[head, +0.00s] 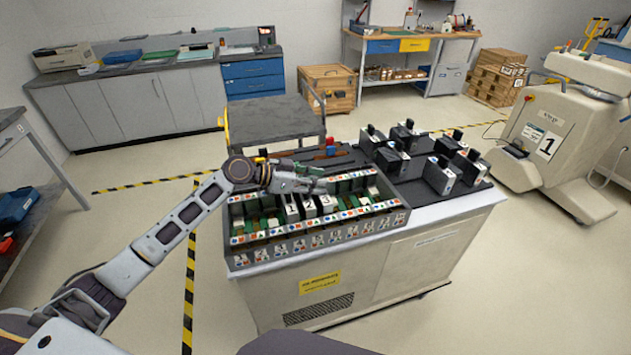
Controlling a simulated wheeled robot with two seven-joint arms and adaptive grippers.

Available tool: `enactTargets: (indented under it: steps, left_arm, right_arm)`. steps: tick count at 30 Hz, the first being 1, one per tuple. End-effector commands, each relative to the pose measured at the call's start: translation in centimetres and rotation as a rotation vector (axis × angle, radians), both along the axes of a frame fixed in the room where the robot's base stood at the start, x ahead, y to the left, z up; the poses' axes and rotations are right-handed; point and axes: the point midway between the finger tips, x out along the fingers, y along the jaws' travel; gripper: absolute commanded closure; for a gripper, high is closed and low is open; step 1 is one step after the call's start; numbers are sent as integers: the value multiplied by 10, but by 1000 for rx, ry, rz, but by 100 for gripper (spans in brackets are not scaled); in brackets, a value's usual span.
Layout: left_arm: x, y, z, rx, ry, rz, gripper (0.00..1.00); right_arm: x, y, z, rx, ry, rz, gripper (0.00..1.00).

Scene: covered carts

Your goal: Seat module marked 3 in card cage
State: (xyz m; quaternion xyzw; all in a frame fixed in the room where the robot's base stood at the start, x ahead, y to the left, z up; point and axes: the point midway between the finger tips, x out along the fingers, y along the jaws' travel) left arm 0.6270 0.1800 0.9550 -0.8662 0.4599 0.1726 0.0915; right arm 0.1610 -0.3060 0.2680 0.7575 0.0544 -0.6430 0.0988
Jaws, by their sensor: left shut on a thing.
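The card cage (318,245) is a long open rack with rows of coloured labels, on the near left of the covered cart. Several narrow modules stand side by side in its middle, and their faces seem to read 1 (292,210), 2 (309,206) and 3 (326,202). My left gripper (318,186) is over the cage, shut at the top of what looks like the module marked 3. The gripper hides the module's top, and I cannot tell how deep it sits. My right gripper is out of view.
Several black and white modules (438,176) stand on the dark mat at the cart's right. A small red and blue item (330,146) is behind the cage. A grey trolley (272,120) stands behind the cart. A large machine marked 1 (548,145) stands at the right.

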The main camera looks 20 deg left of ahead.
Motion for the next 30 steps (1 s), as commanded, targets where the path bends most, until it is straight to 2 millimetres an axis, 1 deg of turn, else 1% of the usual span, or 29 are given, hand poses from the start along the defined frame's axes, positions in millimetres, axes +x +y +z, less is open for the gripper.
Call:
enactTargets:
  steps: [5,10,11,15,17,30]
  left_arm:
    - [0,0,0,-2,-3,1,100]
    - [0,0,-2,-2,-3,1,100]
    - [0,0,-2,-2,-3,1,63]
    - [0,0,-2,-1,-2,1,45]
    - [0,0,-2,-1,-2,1,40]
    - [-1,2,-3,0,1,0,40]
  right_arm:
    - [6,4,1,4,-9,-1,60]
    - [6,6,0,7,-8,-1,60]
    - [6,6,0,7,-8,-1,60]
    - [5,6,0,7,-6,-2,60]
    - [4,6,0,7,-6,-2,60]
    - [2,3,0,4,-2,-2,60]
